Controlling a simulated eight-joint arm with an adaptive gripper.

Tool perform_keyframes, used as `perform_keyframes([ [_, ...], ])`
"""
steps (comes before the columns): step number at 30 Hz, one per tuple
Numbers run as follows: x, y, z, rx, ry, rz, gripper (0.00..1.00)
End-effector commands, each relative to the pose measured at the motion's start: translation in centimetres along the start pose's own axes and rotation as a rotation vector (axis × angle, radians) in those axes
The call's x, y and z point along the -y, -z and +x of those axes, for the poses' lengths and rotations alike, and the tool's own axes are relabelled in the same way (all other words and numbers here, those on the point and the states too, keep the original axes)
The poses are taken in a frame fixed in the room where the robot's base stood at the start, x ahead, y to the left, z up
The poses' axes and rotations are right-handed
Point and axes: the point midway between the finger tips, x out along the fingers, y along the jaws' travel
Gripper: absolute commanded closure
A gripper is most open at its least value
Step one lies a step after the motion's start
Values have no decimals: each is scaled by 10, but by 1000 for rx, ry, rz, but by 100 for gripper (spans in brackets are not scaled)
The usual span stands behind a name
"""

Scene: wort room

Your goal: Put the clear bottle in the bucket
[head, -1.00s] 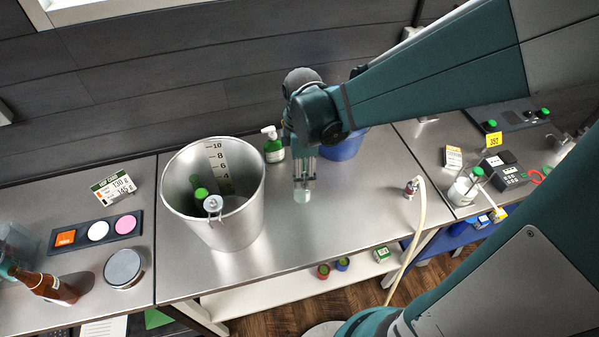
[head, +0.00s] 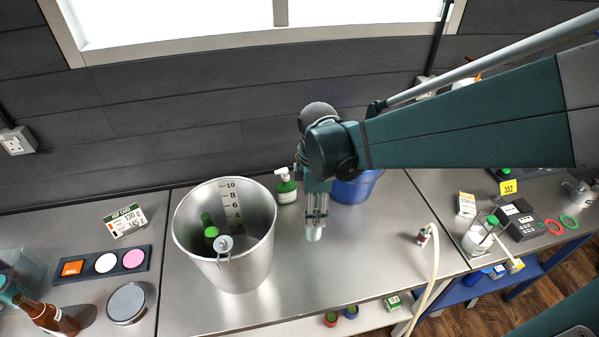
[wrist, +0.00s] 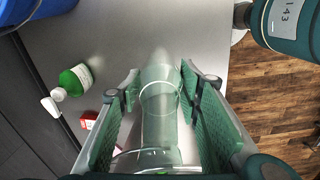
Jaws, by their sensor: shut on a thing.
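The clear bottle (wrist: 160,100) is between the finger pads of my gripper (wrist: 160,78) in the wrist view. My gripper is shut on it. In the head view, my gripper (head: 315,205) points down over the steel bench, with the end of the clear bottle (head: 314,234) showing beneath the fingers. I cannot tell whether the bottle touches the bench. A large silver bucket (head: 240,262) with a level scale inside stands left of my gripper. It holds green-capped items (head: 209,230), and a grey round-topped part (head: 223,243) shows at its near rim.
A green pump bottle (head: 287,188) stands between the silver bucket and my gripper, farther back. A blue bucket (head: 355,189) is behind my gripper. A hose (head: 434,270) lies on the right. Bare bench (head: 330,270) lies in front.

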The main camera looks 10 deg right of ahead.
Motion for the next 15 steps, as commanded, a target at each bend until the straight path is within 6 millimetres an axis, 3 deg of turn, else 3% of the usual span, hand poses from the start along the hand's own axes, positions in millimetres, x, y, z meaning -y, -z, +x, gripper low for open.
perform_keyframes([
  [8, 0, 0, -6, 0, 0, 0, 80],
  [15, 1, 0, -33, 0, 0, 0, 80],
])
